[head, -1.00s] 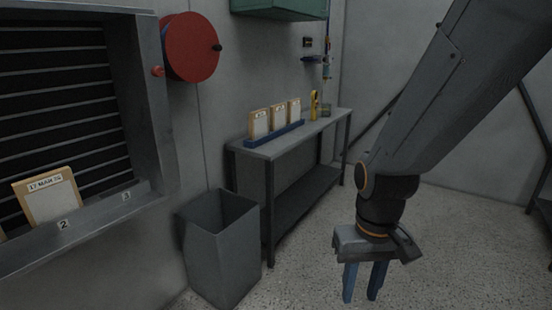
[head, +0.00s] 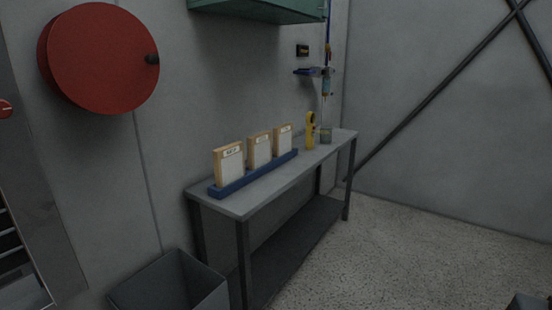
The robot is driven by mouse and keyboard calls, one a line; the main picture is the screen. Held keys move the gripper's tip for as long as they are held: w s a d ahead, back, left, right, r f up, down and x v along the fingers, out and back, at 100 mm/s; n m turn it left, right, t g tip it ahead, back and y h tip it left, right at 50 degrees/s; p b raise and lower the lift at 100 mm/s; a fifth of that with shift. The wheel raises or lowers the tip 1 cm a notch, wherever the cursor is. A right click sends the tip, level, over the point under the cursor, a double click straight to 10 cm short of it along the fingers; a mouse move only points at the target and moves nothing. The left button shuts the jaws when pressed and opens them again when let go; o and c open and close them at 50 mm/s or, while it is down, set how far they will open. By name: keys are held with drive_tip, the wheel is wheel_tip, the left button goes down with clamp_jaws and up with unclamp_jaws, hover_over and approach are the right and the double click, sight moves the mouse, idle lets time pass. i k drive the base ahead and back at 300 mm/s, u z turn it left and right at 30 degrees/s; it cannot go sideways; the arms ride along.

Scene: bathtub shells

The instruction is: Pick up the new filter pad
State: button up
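Three filter pads stand upright side by side in a blue rack on the grey bench (head: 240,205). Each has a tan frame, a pale face and a small label too blurred to read. They are the near pad (head: 230,166), the middle pad (head: 260,151) and the far pad (head: 284,140). I cannot tell which pad is the new one. My gripper is out of view; only a dark piece shows at the lower right corner.
A grey open bin (head: 172,285) stands before the bench's near end. A red disc (head: 100,58) with a black knob is on the wall. A yellow tool (head: 310,130) and a small container (head: 326,136) stand at the bench's far end.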

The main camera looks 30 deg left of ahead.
sight(229, 160)
drive_tip(key=u, duration=0.05)
drive_tip(key=i, duration=1.45)
drive_tip(key=u, duration=0.95)
drive_tip(key=i, duration=0.8)
drive_tip(key=u, duration=0.95)
